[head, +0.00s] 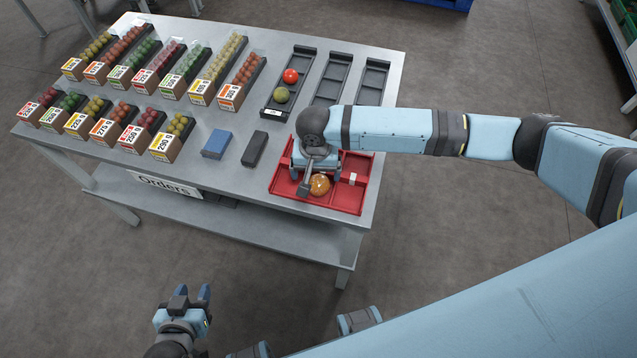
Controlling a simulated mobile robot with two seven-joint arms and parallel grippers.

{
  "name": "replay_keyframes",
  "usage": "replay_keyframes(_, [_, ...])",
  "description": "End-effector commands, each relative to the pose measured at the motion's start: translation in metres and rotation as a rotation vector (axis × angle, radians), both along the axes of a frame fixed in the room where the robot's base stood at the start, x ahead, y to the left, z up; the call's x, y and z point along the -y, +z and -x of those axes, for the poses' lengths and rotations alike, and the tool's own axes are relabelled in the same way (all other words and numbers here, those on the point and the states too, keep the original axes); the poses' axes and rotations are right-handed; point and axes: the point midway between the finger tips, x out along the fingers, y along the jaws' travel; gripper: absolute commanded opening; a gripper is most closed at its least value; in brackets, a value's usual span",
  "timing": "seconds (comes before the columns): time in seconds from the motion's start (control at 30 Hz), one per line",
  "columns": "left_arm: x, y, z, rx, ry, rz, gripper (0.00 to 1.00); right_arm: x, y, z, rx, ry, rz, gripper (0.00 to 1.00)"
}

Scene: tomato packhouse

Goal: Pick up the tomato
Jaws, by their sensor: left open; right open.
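An orange tomato (320,185) lies in the front part of the red divided tray (348,207) on the table. My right gripper (314,178) reaches in from the right, pointing down over this tray. It is open and right beside the tomato, partly in front of it; contact cannot be told. A red tomato (290,76) and a greenish tomato (282,95) sit in a dark tray (275,113) further back. My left gripper (191,292) is open and empty, low in front of the table.
Two rows of boxes with small tomatoes and number cards (164,147) fill the table's left side. A blue block (216,144) and a dark block (255,149) lie left of the red tray. A small white block (351,179) is in the tray. Two empty dark trays (332,78) stand behind.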

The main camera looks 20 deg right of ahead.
Motion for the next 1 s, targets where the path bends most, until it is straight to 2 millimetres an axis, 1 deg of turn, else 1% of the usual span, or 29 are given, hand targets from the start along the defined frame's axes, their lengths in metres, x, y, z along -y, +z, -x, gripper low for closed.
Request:
replay_keyframes(0.2, [0.000, 0.004, 0.000, 0.000, 0.000, 0.000, 0.43, 0.005, -0.032, 0.005, -0.002, 0.000, 0.002, 0.92])
replay_keyframes(0.3, [0.000, 0.004, 0.000, 0.001, 0.001, 0.001, 0.43, 0.005, -0.042, 0.005, 0.000, 0.000, 0.001, 0.92])
replay_keyframes(0.4, [0.001, 0.004, 0.000, 0.000, 0.001, 0.002, 0.43, 0.005, -0.047, 0.005, 0.000, 0.001, 0.001, 0.92])
replay_keyframes(0.57, [0.001, 0.004, 0.000, 0.000, 0.001, 0.002, 0.43, 0.005, -0.047, 0.005, 0.000, 0.001, 0.000, 0.92])
replay_keyframes(0.6, [0.001, 0.004, 0.000, 0.000, 0.001, 0.002, 0.43, 0.005, -0.047, 0.005, 0.000, 0.001, 0.000, 0.90])
replay_keyframes(0.77, [0.001, 0.004, 0.000, -0.001, 0.000, 0.002, 0.43, 0.005, -0.047, 0.005, 0.000, 0.001, 0.000, 0.53])
replay_keyframes(0.8, [0.001, 0.004, 0.000, -0.001, 0.000, 0.002, 0.43, 0.005, -0.047, 0.005, 0.000, 0.001, 0.000, 0.51])
replay_keyframes(1.0, [0.001, 0.004, 0.000, -0.001, 0.000, 0.002, 0.43, 0.005, -0.047, 0.005, 0.000, 0.001, 0.000, 0.51])
